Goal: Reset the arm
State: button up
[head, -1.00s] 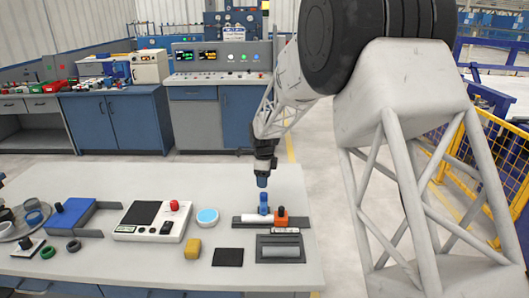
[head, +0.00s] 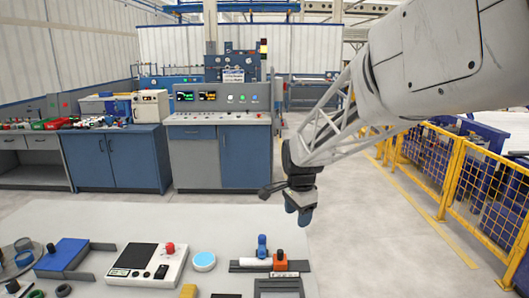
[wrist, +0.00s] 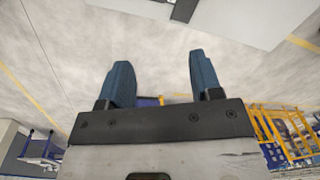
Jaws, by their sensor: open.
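My gripper (head: 303,207) is raised above the table's right back edge in the head view, with blue fingertips pointing down. In the wrist view my gripper (wrist: 161,85) shows two blue fingers spread apart, with nothing between them. A pipe holder (head: 270,268) with a blue upright piece (head: 262,246), a white pipe (head: 254,262) and an orange block (head: 280,261) stands on the table, below and left of the gripper. The gripper is clear of these things.
The white table (head: 225,222) also bears a grey device with a red button (head: 147,265), a light-blue disc (head: 203,261), a yellow block (head: 188,291) and a blue box (head: 62,254). A yellow fence (head: 465,185) stands at right. Open floor lies behind the table.

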jog(key=s+d+r+n, duration=0.1)
jog(key=s+d+n, duration=0.2)
jog(key=s, duration=0.8)
jog(key=s+d+n+t, duration=0.1)
jog(key=s+d+n, duration=0.2)
jog(key=s, duration=0.8)
jog(key=s+d+r+n, duration=0.1)
jog(key=s+d+n, duration=0.2)
jog(key=s, duration=0.9)
jog(key=n, duration=0.3)
jog(key=shift+r+t, duration=0.3)
jog(key=shift+d, duration=0.1)
